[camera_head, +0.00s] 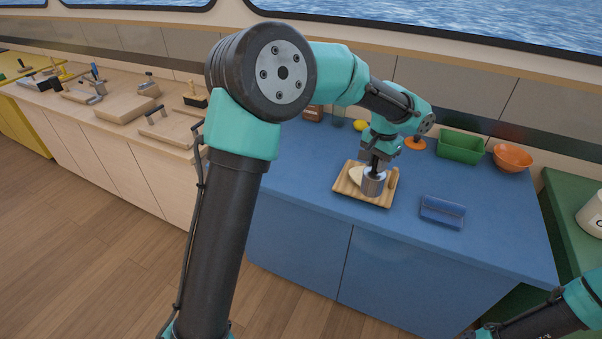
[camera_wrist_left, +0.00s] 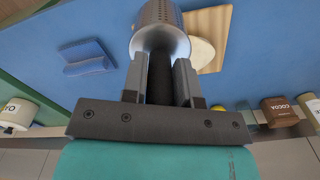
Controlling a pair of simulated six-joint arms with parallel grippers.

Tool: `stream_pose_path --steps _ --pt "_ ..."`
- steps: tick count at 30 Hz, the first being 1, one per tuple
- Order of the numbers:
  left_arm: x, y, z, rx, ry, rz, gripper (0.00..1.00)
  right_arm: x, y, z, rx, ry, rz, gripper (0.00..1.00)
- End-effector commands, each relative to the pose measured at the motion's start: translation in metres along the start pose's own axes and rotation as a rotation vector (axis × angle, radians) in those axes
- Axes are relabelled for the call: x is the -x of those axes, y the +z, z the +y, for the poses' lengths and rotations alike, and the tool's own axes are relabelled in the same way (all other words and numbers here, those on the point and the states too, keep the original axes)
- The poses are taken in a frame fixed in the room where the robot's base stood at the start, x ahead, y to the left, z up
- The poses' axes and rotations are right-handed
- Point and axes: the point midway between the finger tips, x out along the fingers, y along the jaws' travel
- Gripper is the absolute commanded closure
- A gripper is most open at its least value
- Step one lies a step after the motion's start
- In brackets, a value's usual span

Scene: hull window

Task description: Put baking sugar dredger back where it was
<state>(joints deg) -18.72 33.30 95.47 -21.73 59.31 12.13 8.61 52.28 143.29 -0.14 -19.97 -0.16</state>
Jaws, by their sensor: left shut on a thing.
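The sugar dredger (camera_head: 373,186) is a silvery metal cylinder. In the left wrist view the dredger (camera_wrist_left: 160,38), with a perforated metal body, sits between the fingers of the left gripper (camera_wrist_left: 160,78). The board (camera_wrist_left: 211,25) and a pale round piece (camera_wrist_left: 201,53) lie beside it there. Part of my right arm shows at the lower right of the head view; its gripper does not show.
On the blue counter (camera_head: 300,185) a blue holder (camera_head: 442,211) stands right of the board. A green bin (camera_head: 460,147), an orange bowl (camera_head: 513,158) and a yellow item (camera_head: 360,126) are at the back. A cocoa jar (camera_wrist_left: 280,110) shows in the wrist view. The counter's front left is clear.

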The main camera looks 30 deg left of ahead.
Motion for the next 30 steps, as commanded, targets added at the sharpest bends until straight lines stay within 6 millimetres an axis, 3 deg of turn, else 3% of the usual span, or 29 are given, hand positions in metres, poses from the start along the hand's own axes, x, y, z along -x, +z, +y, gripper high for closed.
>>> stream_pose_path --steps 1,3,12,18,30 --pt "-0.004 0.012 -0.022 0.027 0.0 -0.002 1.0 0.0 0.0 0.0 0.0 0.0 0.0 0.57" --pt "-0.009 0.028 -0.046 0.057 0.0 -0.002 1.0 0.0 0.0 0.0 0.0 0.0 0.0 0.57" --pt "-0.032 0.105 -0.134 0.178 -0.005 -0.006 1.0 0.0 0.0 0.0 0.0 0.0 0.0 0.57" --pt "-0.039 0.134 -0.158 0.216 -0.008 -0.006 1.0 0.0 0.0 0.0 0.0 0.0 0.0 0.57" --pt "-0.04 0.137 -0.161 0.219 -0.008 -0.007 1.0 0.0 0.0 0.0 0.0 0.0 0.0 0.57"
